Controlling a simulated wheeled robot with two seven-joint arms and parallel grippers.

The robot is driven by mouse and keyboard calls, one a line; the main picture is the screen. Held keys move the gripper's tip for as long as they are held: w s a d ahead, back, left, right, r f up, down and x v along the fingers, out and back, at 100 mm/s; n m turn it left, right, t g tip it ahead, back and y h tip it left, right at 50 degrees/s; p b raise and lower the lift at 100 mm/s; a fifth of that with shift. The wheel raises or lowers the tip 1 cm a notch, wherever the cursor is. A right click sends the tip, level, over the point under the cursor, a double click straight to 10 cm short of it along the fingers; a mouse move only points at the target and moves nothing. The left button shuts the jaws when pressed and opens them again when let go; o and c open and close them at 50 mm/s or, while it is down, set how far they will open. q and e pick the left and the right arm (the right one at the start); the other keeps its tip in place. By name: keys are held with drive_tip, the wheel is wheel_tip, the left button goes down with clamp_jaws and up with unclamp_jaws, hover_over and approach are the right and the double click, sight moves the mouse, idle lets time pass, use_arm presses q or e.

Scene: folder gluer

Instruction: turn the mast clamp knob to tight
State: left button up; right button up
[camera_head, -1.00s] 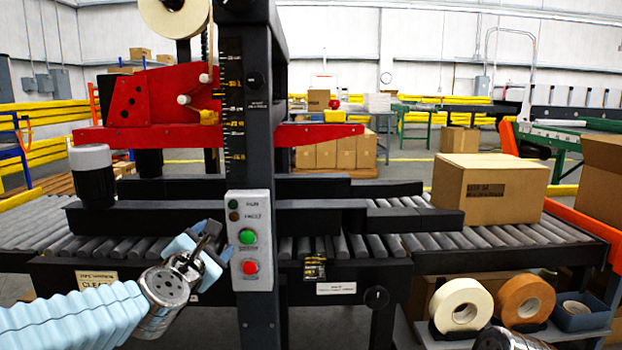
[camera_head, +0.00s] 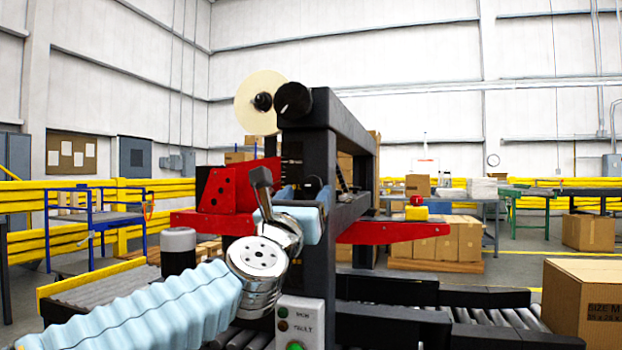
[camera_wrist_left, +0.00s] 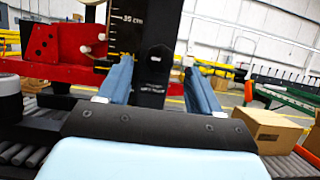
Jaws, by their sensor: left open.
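The mast clamp knob is a small round black knob (camera_head: 312,185) on the front of the dark mast (camera_head: 308,140), partly hidden behind my gripper in the head view. My left gripper (camera_head: 292,200) is raised in front of the mast. Its two blue fingers stand apart on either side of the knob in the left wrist view (camera_wrist_left: 158,75). They look empty, and I cannot tell whether they reach the knob's depth. My right gripper is not in view.
Another black knob (camera_head: 294,100) sits at the mast top beside a tape roll (camera_head: 258,101). The red head (camera_head: 235,195) is left of the mast. The button panel (camera_head: 300,322) is below my gripper. A carton (camera_head: 588,300) stands at the right.

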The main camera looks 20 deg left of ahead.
sight(311, 188)
use_arm(q)
drive_tip(key=shift+p+x, duration=0.45)
drive_tip(key=shift+x, duration=1.2)
drive_tip(key=shift+c, duration=0.3)
drive_tip(key=c, duration=1)
